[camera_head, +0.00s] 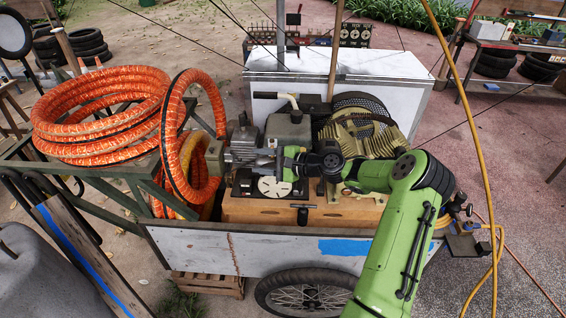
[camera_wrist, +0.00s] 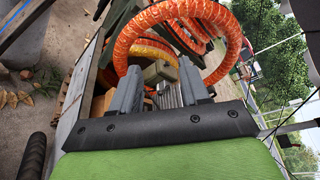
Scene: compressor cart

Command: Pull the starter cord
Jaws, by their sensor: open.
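The compressor engine sits on the cart, with a ribbed grey cylinder (camera_head: 243,143) at its left end and a pale slotted disc (camera_head: 271,187) low at its front. A small dark handle-like piece (camera_head: 302,211) shows at the wooden box's front; I cannot tell whether it is the starter cord's grip. No cord can be clearly made out. My gripper (camera_head: 266,157) points left, above the disc and close to the cylinder. In the wrist view my gripper (camera_wrist: 159,67) has its two grey fingers apart with nothing held. A beige block (camera_wrist: 160,73) and the ribbed cylinder (camera_wrist: 166,97) lie beyond them.
Orange coiled hose (camera_head: 100,115) lies at the cart's left, with a loop hanging near the engine. A yellow hose (camera_head: 466,110) crosses at right.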

